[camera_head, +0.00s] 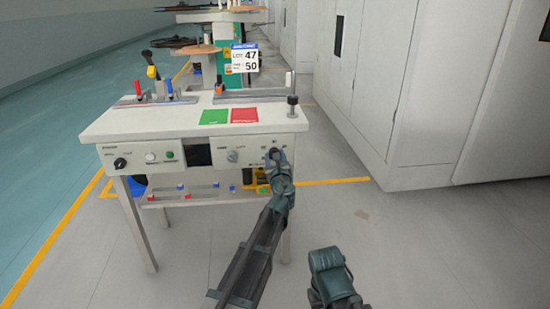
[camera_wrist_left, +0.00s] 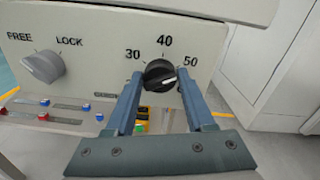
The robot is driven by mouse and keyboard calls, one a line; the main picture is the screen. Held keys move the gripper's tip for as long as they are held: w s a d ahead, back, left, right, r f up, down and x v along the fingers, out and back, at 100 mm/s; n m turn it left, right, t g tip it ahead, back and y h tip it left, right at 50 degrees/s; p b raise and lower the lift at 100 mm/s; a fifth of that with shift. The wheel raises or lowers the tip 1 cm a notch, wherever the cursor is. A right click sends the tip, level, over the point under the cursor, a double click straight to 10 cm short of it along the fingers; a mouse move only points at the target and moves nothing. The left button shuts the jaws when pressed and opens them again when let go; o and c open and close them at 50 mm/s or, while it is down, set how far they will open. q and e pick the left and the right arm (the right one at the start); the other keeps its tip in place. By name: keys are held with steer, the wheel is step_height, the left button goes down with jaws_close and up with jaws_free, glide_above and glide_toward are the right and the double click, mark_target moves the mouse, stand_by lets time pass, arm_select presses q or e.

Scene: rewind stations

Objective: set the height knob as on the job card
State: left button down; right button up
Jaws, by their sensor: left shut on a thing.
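The job card (camera_head: 245,57) stands at the back of the bench with 47 beside LOT and 50 on the line below, whose small label is too small to read. The black height knob (camera_wrist_left: 159,75) is on the bench's front panel, with 30, 40 and 50 around it. Its white mark points right, below the 50; a further number is mostly hidden by a finger. My left gripper (camera_head: 273,154) is at the panel, its two fingers (camera_wrist_left: 160,100) shut on the knob. My right gripper (camera_head: 338,290) is low in front, its jaws unclear.
A grey FREE/LOCK knob (camera_wrist_left: 44,66) is left of the height knob. The bench (camera_head: 195,118) carries a green pad (camera_head: 214,117), a red pad (camera_head: 244,115) and a black-topped post (camera_head: 292,105). White cabinets (camera_head: 400,90) stand at the right; the floor before them is clear.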

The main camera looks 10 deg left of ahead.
arm_select(q)
steer(key=shift+s, duration=0.1)
steer(key=shift+c, duration=1.5)
jaws_free()
steer(key=v, duration=1.3)
steer(key=shift+s+d, duration=0.2)
steer(key=shift+s, duration=0.1)
